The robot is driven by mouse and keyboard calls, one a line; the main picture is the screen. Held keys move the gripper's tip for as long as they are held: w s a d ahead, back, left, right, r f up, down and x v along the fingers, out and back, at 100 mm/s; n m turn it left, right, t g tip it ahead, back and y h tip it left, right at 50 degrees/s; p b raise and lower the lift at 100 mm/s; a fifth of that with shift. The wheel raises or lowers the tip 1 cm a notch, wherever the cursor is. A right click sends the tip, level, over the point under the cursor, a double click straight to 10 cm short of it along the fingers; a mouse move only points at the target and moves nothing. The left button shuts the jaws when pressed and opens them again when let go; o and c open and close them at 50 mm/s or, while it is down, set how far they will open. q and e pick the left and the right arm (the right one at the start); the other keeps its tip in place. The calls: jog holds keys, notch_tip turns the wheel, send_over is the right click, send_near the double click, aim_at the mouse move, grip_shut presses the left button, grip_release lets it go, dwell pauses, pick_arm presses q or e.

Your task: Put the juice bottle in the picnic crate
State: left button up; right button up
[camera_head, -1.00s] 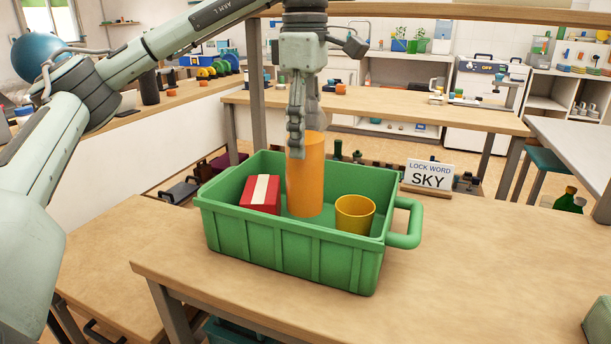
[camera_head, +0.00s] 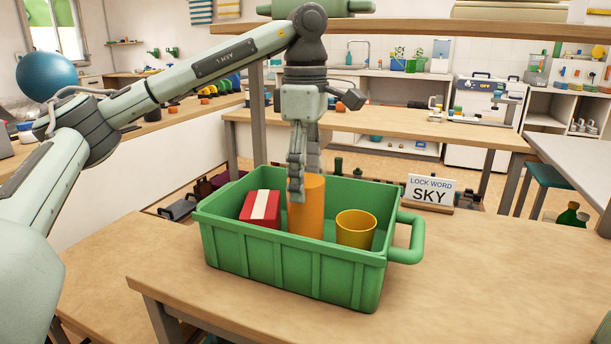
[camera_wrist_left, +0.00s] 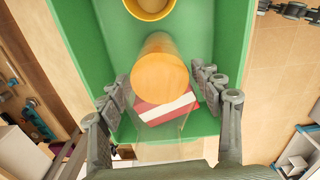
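The juice bottle shows as a plain orange cylinder (camera_head: 308,214), upright inside the green picnic crate (camera_head: 290,265). Its lower end is hidden behind the crate's front wall, so I cannot tell whether it touches the floor.
A red box with a pale stripe (camera_head: 260,208) is left of the bottle in the crate, and a yellow cup (camera_head: 356,229) is to its right. A sign reading "LOCK WORD SKY" (camera_head: 430,190) stands behind the crate.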

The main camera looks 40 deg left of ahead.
aim_at(306, 148)
pick_arm(q)
jog(key=shift+o, duration=0.6)
jog(key=shift+r, duration=0.2)
notch_tip(306, 148, up, 4)
jog(key=shift+r+p, duration=0.25)
jog(key=shift+p, duration=0.45)
notch_tip(306, 148, up, 7)
jog(key=p, duration=0.3)
jog(key=shift+f, duration=0.1)
jog(key=shift+r, duration=0.3)
pick_arm(e)
jog(key=s+a+x, duration=0.1)
jog(key=x, duration=0.9)
jog(key=shift+a+f+y, duration=0.3)
jog(key=shift+a+f, duration=0.25)
jog(key=shift+f, duration=0.1)
